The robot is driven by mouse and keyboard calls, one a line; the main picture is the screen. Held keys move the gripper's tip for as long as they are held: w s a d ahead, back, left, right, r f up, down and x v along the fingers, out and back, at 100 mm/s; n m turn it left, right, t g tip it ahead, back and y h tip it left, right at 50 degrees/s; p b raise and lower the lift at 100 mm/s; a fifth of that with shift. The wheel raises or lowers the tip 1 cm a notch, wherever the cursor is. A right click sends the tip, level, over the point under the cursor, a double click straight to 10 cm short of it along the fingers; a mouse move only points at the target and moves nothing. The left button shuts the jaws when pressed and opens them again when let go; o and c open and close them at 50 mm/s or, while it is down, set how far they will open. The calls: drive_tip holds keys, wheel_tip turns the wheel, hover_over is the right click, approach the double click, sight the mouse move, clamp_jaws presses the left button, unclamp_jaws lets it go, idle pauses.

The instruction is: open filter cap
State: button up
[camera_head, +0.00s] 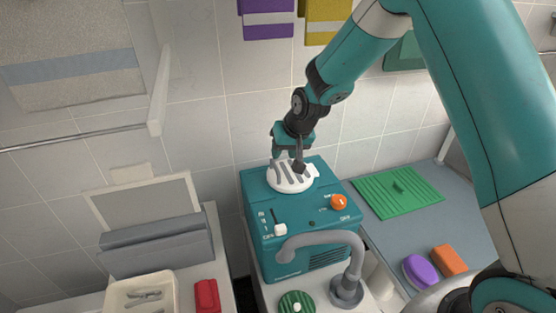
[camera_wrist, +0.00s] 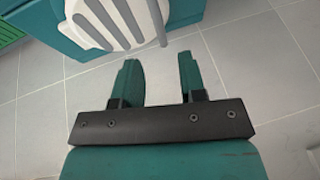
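A teal machine (camera_head: 322,246) stands on the counter with a round white slatted cap (camera_head: 290,182) on its top, which I take to be the filter cap. The cap lies flat, with grey slats and a small tab at its right. My gripper (camera_head: 289,158) is over the cap's back part, pointing down. In the wrist view my gripper (camera_wrist: 158,62) is open with nothing between its fingers, and the white cap (camera_wrist: 88,22) is beyond the fingertips. I cannot tell whether a finger touches the cap.
The machine's front has an orange knob (camera_head: 339,202) and a white slider (camera_head: 280,230). A grey faucet (camera_head: 346,286) arches before it. At right lie a green ribbed mat (camera_head: 397,192), a purple sponge (camera_head: 420,270) and an orange block (camera_head: 449,260). A grey box (camera_head: 155,245) stands left.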

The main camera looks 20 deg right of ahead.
sight(276, 166)
drive_tip(key=p+x, duration=0.1)
drive_tip(key=x, duration=0.5)
drive_tip(key=shift+f, duration=0.15)
drive_tip(key=shift+c, duration=0.5)
clamp_jaws()
